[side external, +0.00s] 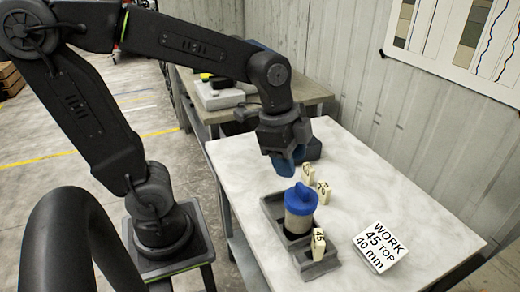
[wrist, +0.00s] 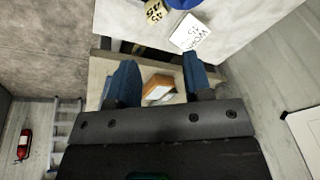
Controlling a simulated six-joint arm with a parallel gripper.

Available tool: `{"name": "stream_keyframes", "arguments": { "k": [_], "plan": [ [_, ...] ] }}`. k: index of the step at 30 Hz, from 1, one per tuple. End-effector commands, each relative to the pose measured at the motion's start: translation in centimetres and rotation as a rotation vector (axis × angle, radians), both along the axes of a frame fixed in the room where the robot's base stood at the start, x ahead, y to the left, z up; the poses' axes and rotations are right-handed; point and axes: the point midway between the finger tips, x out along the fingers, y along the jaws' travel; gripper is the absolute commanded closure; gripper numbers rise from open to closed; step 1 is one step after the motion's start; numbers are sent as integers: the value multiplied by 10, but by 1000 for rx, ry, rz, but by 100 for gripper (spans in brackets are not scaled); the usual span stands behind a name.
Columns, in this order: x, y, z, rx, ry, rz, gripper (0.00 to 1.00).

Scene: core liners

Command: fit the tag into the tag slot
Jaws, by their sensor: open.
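A cream tag marked 45 (side external: 318,244) stands upright at the front end of the grey holder (side external: 322,266); I cannot tell how deep it sits, and the slot is hidden beneath it. It also shows at the top of the wrist view (wrist: 156,12). A clear liner with a blue cap (side external: 301,198) stands upright in the holder behind the tag. My gripper (side external: 289,172) is above the table, behind and apart from the capped liner and the tag. In the wrist view my gripper (wrist: 159,78) has its blue fingers wide apart with nothing held between them.
Two other cream tags (side external: 307,172) (side external: 323,191) stand behind the liner, close to my gripper. A white work card (side external: 380,247) reads WORK 45 TOP 40 mm. The table's right side (side external: 410,210) is mostly clear. An orange and white box (wrist: 158,87) lies beyond the table edge.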

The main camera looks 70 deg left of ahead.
Motion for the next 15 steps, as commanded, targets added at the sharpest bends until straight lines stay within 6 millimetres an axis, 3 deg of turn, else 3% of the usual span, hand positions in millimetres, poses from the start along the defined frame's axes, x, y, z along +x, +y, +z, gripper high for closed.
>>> {"name": "stream_keyframes", "arguments": {
  "k": [6,10,15],
  "plan": [
    [-41,15,19,-107,-128,541,54],
    [-54,20,22,-174,-176,748,54],
    [-61,23,23,-218,-200,865,54]
  ]
}}
